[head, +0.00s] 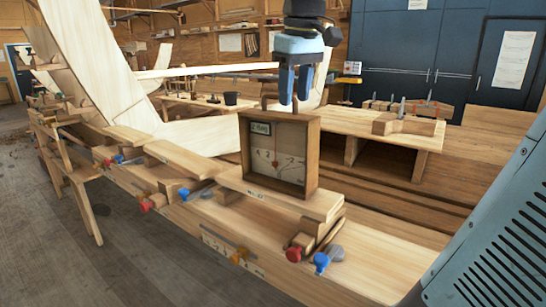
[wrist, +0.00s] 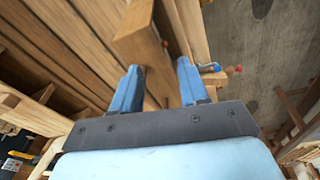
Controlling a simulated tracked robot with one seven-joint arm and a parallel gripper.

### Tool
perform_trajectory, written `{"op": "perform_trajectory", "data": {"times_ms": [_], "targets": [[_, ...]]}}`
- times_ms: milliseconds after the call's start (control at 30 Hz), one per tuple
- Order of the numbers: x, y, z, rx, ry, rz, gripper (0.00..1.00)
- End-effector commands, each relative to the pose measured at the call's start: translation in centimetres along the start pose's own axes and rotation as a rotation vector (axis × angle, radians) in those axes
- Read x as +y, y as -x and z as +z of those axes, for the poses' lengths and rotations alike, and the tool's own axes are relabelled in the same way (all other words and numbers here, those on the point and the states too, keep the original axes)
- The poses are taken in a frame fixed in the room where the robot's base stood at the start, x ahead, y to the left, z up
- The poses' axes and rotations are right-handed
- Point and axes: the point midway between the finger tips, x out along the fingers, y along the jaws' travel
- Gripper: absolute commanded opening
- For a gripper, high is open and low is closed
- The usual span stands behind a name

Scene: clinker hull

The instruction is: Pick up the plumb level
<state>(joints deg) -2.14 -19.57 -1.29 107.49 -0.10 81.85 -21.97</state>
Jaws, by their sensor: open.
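The plumb level (head: 279,150) is a wooden box frame with a pale, marked face and a pointer. It stands upright on a short plank on the bench in the head view. A small brown handle-like part shows on its top edge, partly behind a finger. In the wrist view its brown wooden top (wrist: 140,45) shows just beyond the fingers. My gripper (head: 294,98) points down right above the level's top, with blue fingers apart and nothing held. The fingers also show in the wrist view (wrist: 158,72). Whether a fingertip touches the level I cannot tell.
Blue and red clamp handles (head: 321,262) stick out along the bench's front edge. A wooden block with upright pegs (head: 405,122) sits on the table behind, right. A tall pale plank (head: 85,60) rises at left. A blue-grey vented panel (head: 500,235) fills the lower right.

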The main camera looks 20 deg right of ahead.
Motion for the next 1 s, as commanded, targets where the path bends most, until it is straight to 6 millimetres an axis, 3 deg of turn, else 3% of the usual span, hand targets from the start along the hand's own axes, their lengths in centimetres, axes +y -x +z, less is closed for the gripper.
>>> {"op": "perform_trajectory", "data": {"times_ms": [33, 200, 500, 633, 1000], "targets": [[0.5, 0.8, -1.4, -0.024, 0.031, -0.010, 0.44], [1.9, 3.4, -4.7, -0.096, 0.134, -0.044, 0.44], [2.8, 5.1, -7.3, -0.159, 0.225, -0.079, 0.44], [2.7, 3.9, -7.1, -0.163, 0.229, -0.082, 0.44], [2.4, -2.0, -6.2, -0.161, 0.228, -0.081, 0.44]]}}
